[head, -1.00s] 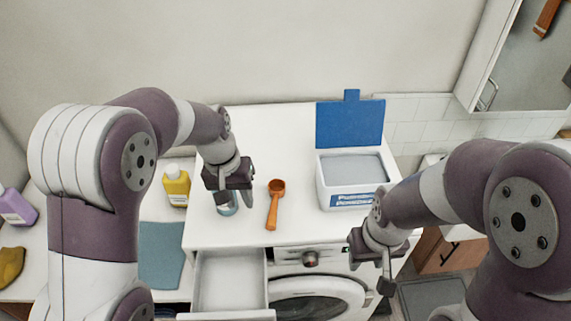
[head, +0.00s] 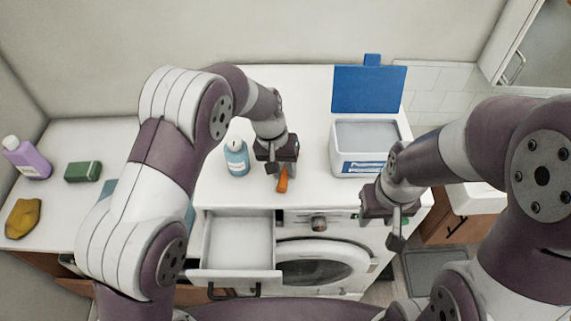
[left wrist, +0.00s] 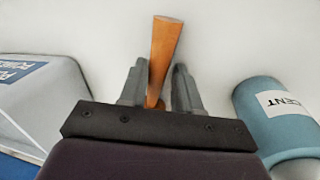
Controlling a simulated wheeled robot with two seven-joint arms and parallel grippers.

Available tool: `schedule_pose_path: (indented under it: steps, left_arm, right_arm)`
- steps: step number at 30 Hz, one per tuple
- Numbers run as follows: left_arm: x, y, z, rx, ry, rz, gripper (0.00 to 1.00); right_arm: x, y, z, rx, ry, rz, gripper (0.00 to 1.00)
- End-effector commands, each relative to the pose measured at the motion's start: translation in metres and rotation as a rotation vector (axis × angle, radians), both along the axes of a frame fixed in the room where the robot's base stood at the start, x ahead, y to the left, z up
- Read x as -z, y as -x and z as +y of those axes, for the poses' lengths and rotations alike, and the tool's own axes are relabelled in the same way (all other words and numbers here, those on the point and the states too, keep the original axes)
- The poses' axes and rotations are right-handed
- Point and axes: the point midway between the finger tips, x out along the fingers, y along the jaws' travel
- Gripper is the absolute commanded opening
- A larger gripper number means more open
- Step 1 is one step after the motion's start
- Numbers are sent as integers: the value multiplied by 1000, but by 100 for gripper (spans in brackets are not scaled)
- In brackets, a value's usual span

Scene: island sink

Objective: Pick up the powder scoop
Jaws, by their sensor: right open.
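The orange powder scoop (head: 283,184) lies on the white top of the washing machine. In the head view only its handle end shows; my left gripper (head: 278,165) hides the rest. In the left wrist view the handle (left wrist: 163,50) runs between the two grey fingers of my left gripper (left wrist: 158,88). The fingers are apart, with a gap between the handle and the right-hand finger; the handle is close to the left-hand one. My right gripper (head: 392,222) is open and empty, in front of the machine's right side.
A blue bottle (head: 236,158) stands left of my left gripper. The white powder box (head: 361,165) with its blue lid (head: 368,90) raised stands to the right. The detergent drawer (head: 238,250) is pulled open in front.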

Motion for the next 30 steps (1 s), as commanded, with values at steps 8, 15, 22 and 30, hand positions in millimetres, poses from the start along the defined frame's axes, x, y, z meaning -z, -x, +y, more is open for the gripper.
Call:
schedule_pose_path:
  steps: [8,15,22,30]
  left_arm:
    - [0,0,0,0,0,-1,0]
    - [0,0,0,0,0,-1,0]
    - [-25,-2,0,-1,4,-8,0]
    - [-98,0,0,-1,0,0,0]
  right_arm:
    - [1,0,0,0,0,1,43]
    - [1,0,0,0,0,1,43]
    - [21,0,0,0,0,0,43]
    - [-2,0,0,0,0,0,43]
